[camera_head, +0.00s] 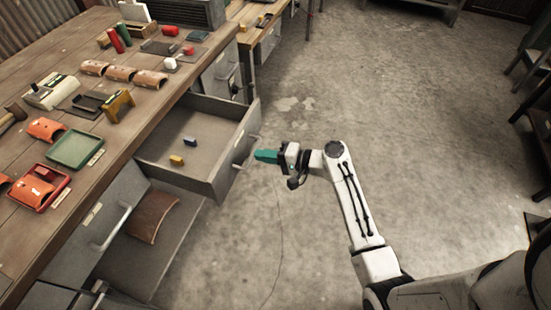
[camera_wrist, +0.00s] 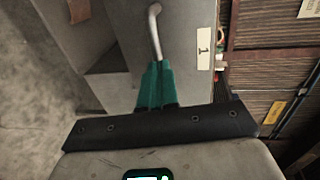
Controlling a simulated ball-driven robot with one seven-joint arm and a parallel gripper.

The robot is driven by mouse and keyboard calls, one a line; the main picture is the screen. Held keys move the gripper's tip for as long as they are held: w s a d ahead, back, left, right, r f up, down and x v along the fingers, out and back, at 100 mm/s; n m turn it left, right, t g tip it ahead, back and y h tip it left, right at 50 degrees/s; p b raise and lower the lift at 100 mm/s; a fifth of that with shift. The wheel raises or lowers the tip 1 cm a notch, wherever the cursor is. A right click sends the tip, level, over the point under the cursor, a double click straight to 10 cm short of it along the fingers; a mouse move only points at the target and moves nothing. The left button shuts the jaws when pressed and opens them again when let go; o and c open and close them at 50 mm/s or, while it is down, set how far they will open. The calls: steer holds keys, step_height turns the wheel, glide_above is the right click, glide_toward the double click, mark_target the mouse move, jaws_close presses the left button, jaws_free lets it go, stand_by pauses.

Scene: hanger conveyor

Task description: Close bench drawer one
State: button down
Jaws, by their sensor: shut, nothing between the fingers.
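My gripper (camera_head: 257,156) has teal fingers, shut and empty, just outside the drawer front near the handle. In the wrist view the fingertips (camera_wrist: 160,64) point at the lower end of the handle; I cannot tell whether they touch it.
Below and nearer, a brown curved piece (camera_head: 152,216) lies in an open grey space, beside a grey front with a handle (camera_head: 112,226). The benchtop (camera_head: 95,190) holds trays, curved orange pieces and small tools. The concrete floor (camera_head: 310,230) around my arm is clear.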

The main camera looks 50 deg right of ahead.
mark_target(193, 141)
steer(key=r+b+x, duration=0.1)
steer(key=b+x, duration=0.1)
steer(key=x, duration=0.6)
steer(key=r+b+x, duration=0.1)
steer(key=b+x, duration=0.1)
steer(key=x, duration=0.5)
steer(key=w+r+b+x, duration=0.1)
steer(key=r+b+x, duration=0.1)
steer(key=x, duration=0.6)
steer(key=shift+w+a+b, duration=0.1)
steer(key=shift+w+b, duration=0.1)
steer(key=shift+b, duration=0.25)
steer(key=shift+w+r, duration=0.15)
steer(key=shift+r, duration=0.2)
